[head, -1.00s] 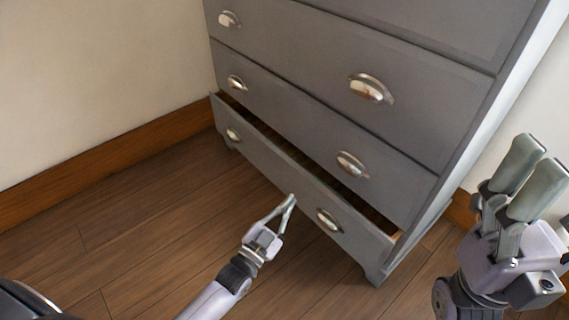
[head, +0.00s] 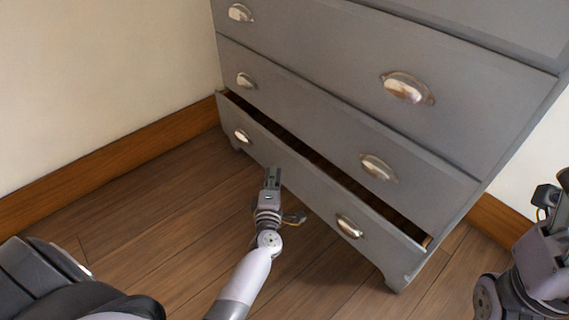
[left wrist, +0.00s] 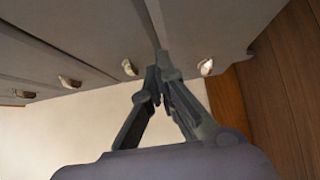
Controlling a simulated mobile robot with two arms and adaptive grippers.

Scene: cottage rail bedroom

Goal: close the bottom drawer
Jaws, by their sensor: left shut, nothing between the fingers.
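The grey bottom drawer (head: 300,182) stands partly open, with a dark gap along its top edge. It has two metal cup handles, one on the left (head: 242,136) and one on the right (head: 349,227). My left gripper (head: 272,178) is shut and empty, its tips at or very near the drawer front between the handles; contact is unclear. In the left wrist view the closed fingertips (left wrist: 160,62) point at the drawer front (left wrist: 210,30), beside a handle. My right gripper (head: 552,205) is at the right edge, partly cut off, away from the drawer.
The grey dresser's upper drawers (head: 330,110) look closed. A wooden baseboard (head: 110,150) runs along the cream wall on the left, and another stretch shows at right (head: 500,220). The wooden floor (head: 150,215) in front of the dresser is clear.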

